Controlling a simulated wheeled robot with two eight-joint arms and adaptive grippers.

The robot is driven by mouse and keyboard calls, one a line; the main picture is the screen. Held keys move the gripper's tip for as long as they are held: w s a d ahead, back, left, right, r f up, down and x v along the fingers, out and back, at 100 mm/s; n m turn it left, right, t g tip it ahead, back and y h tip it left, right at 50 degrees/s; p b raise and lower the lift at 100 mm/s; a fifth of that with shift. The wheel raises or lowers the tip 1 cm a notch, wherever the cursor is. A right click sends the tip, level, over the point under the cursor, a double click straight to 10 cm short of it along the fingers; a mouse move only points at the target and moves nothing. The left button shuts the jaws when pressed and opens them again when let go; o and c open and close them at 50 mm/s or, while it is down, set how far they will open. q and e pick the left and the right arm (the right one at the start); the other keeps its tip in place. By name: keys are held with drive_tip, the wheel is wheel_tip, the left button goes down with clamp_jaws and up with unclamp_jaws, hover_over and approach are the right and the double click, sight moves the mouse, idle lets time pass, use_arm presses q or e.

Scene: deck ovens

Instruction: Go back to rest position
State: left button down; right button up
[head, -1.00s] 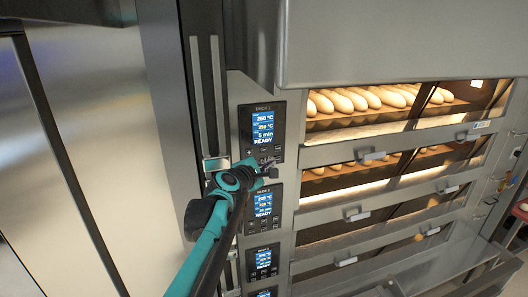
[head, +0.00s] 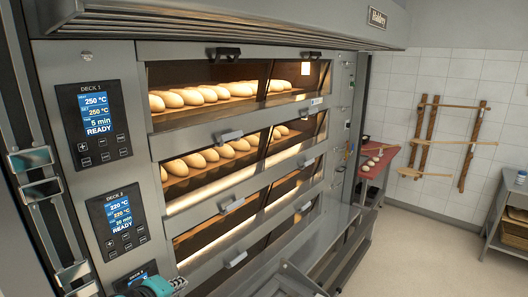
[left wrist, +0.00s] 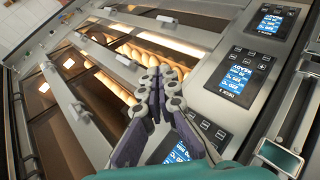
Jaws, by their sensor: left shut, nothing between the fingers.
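My left gripper shows in the left wrist view (left wrist: 160,80) with its two purple-grey fingers together and nothing between them. It is in front of the oven's control panels, apart from the loaves. In the head view only a teal part of my left arm and a bit of the gripper (head: 177,283) show at the bottom edge, below the Deck 2 panel (head: 118,220). The Deck 1 panel (head: 97,118) reads 250 °C, 5 min, READY. My right gripper is in neither view.
The deck oven (head: 240,135) fills the left and middle, with rows of loaves (head: 200,96) on its lit upper decks. A red board (head: 377,162) with bread stands beyond it. A wooden rack (head: 440,140) hangs on the tiled wall. The floor (head: 430,245) at right is clear.

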use_arm(q)
drive_tip(key=s+d+f+m+g+b, duration=0.1)
drive_tip(key=s+f+m+b, duration=0.2)
drive_tip(key=f, duration=0.6)
drive_tip(key=s+d+f+m+g+y+b, duration=0.1)
drive_tip(key=s+f+m+b, duration=0.3)
drive_tip(key=f, duration=0.6)
drive_tip(key=s+d+f+m+g+b, duration=0.1)
drive_tip(key=s+f+m+b, duration=0.2)
drive_tip(key=s+f+b, duration=0.4)
wheel_tip(320, 180, down, 2)
drive_tip(key=shift+f+m+g+y+b, duration=0.15)
drive_tip(key=shift+m+g+y+b, duration=0.15)
drive_tip(key=shift+m+b, duration=0.1)
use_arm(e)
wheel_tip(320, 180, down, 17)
use_arm(q)
drive_tip(key=shift+s, duration=0.1)
